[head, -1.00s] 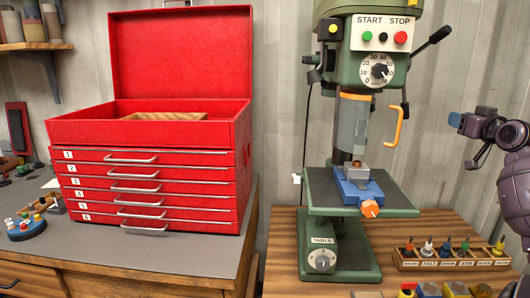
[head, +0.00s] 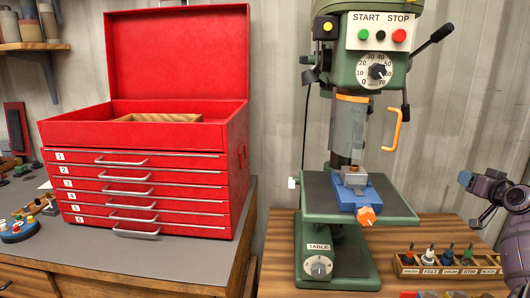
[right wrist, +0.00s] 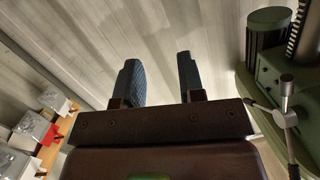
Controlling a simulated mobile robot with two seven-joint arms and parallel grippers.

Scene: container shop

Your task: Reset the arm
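My right gripper (right wrist: 160,82) shows in the right wrist view with its two dark fingers wide apart and nothing between them. In the head view my right gripper (head: 466,186) is at the right edge, to the right of the drill press, clear of it and above the wooden bench. Its arm runs out of the picture on the right. My left gripper is not in view.
A green drill press (head: 325,200) with a blue vise (head: 355,195) stands on the wooden bench. A labelled wooden rack (head: 430,273) holds several small tools. A red tool chest (head: 150,170) with an open lid stands at left on a grey-topped cabinet (head: 160,262).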

